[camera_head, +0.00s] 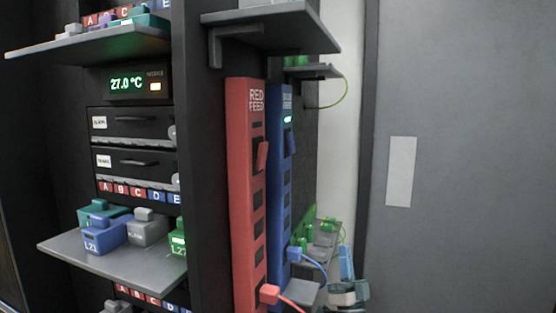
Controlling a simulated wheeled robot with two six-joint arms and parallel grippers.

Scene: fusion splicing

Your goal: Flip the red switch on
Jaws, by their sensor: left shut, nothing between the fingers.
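The red power strip (245,200), labelled "RED FEED", stands upright on the side of the dark rack. Its red switch (261,155) is a rocker near the top, tilted with its lower end sticking out. The small window above it is dark. My left gripper (346,250) appears at the bottom, right of both strips, with its fingers pointing up and together. It is well below the red switch and apart from it, and holds nothing. My right gripper is not in view.
A blue strip (279,200) with a lit green indicator stands right beside the red one. A red plug (269,293) and a blue plug (294,253) with cables stick out low. A grey shelf (275,30) overhangs the strips. Open space lies before the grey wall (460,150).

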